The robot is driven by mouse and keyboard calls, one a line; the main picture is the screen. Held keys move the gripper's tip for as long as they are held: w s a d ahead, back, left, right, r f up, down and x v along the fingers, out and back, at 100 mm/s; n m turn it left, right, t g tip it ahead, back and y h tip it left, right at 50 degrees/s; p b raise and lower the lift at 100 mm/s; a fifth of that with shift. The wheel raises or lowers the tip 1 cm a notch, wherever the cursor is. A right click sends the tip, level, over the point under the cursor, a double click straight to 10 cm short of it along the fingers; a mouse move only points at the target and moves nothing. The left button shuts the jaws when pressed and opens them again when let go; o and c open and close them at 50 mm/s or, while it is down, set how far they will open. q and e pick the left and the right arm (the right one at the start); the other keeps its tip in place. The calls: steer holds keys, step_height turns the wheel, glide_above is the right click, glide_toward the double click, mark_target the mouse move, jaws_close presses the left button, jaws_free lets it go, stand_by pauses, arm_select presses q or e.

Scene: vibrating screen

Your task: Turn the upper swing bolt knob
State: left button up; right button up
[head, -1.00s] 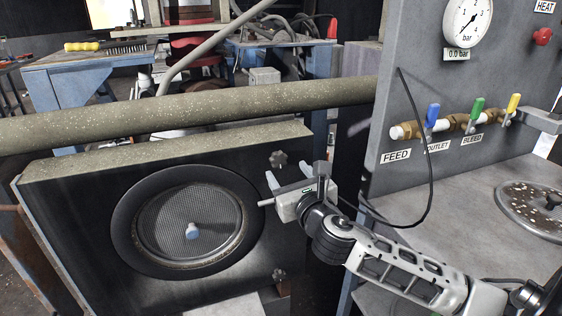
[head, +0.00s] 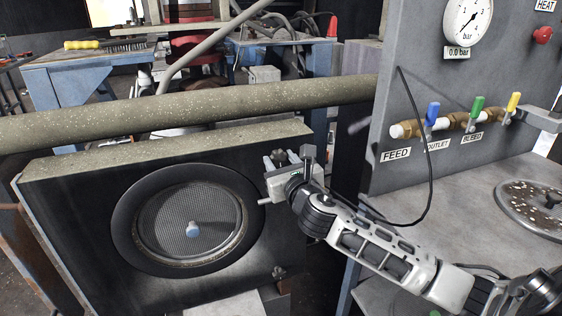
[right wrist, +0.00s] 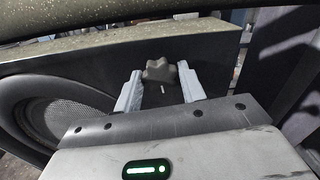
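The upper swing bolt knob (right wrist: 160,72) is a dark, lobed knob at the upper right corner of the screen's black front panel (head: 60,215). In the head view the knob (head: 279,156) is partly hidden by my right gripper (head: 288,158). In the right wrist view my right gripper (right wrist: 159,80) is open, with one finger on each side of the knob. A small gap shows at the left finger; contact on the right is hard to tell. A lower knob (head: 279,273) sits at the panel's lower right. My left gripper is not in view.
A thick speckled pipe (head: 180,110) crosses just above the panel. A round mesh port (head: 190,222) lies left of the knob. At right stand a grey panel with coloured valves (head: 432,115), a gauge (head: 468,22) and a hanging black cable (head: 427,190).

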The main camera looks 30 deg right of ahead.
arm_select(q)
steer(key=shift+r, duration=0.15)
arm_select(e)
steer(key=shift+m, duration=0.3)
steer(key=shift+m+p, duration=0.35)
steer(key=shift+m, duration=0.95)
steer(key=m+p, duration=0.1)
steer(key=m, duration=0.1)
steer(key=shift+m, duration=0.4)
steer(key=m, duration=0.3)
steer(key=shift+m+p, duration=0.3)
steer(key=shift+p, duration=0.05)
steer(key=m, duration=0.5)
steer(key=shift+p, duration=0.35)
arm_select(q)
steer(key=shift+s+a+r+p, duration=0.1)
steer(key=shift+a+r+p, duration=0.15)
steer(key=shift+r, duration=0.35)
arm_select(e)
steer(key=m, duration=0.4)
steer(key=shift+m, duration=0.5)
